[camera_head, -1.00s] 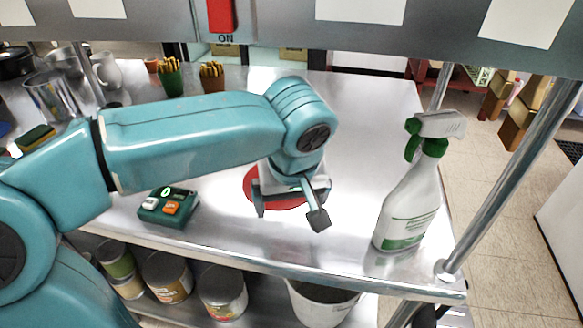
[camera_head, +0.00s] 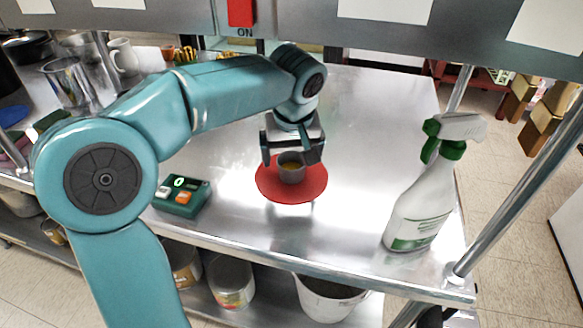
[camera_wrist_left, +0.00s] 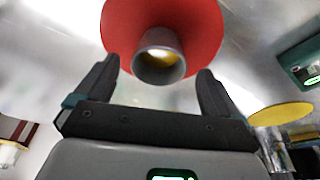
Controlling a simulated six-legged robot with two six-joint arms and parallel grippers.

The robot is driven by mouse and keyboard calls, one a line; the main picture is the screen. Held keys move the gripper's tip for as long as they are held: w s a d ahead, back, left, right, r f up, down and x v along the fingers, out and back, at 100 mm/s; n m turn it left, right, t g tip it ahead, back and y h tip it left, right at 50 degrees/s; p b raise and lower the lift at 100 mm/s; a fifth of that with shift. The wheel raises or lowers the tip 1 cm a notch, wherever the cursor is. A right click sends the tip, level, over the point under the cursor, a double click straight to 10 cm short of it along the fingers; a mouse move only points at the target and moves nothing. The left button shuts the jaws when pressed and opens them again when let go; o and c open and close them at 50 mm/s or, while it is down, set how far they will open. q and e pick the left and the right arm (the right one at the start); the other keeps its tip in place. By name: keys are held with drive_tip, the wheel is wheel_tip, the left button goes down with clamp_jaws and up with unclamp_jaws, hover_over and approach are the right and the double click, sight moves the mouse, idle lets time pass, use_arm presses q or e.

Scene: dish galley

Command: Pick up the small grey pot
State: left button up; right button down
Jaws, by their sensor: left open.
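The small grey pot (camera_head: 291,169) stands upright on a round red mat (camera_head: 291,191) on the steel counter, with something yellow inside it. My left gripper (camera_head: 291,158) is open at the pot's far side, its fingers spread to the left and right of it. In the left wrist view the pot (camera_wrist_left: 159,68) lies ahead, between and a little beyond the fingertips of the open left gripper (camera_wrist_left: 158,80), with the red mat (camera_wrist_left: 205,30) behind it. I cannot tell whether a finger touches the pot. My right gripper is not in view.
A green-and-white spray bottle (camera_head: 420,195) stands to the right on the counter (camera_head: 365,130). A green device with buttons (camera_head: 182,197) sits left of the mat. A metal post (camera_head: 520,180) rises at the right edge. The counter behind the bottle is clear.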

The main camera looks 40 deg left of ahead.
use_arm(q)
drive_tip(key=shift+x, duration=0.8)
drive_tip(key=c, duration=1.3)
drive_tip(key=shift+o, duration=0.2)
drive_tip(key=shift+w+r, duration=0.1)
drive_tip(key=shift+r, duration=0.4)
drive_tip(key=v, duration=0.2)
drive_tip(key=shift+s+d+r+p, duration=0.1)
drive_tip(key=shift+s+r+p, duration=0.2)
drive_tip(key=shift+s, duration=0.05)
drive_tip(key=s+d, duration=0.2)
drive_tip(key=s, duration=0.2)
drive_tip(key=s+d, duration=0.3)
drive_tip(key=s, duration=0.2)
drive_tip(key=s+d, duration=0.2)
drive_tip(key=s, duration=0.3)
drive_tip(key=shift+d+b, duration=0.4)
drive_tip(key=shift+s+d, duration=0.25)
drive_tip(key=shift+s, duration=0.15)
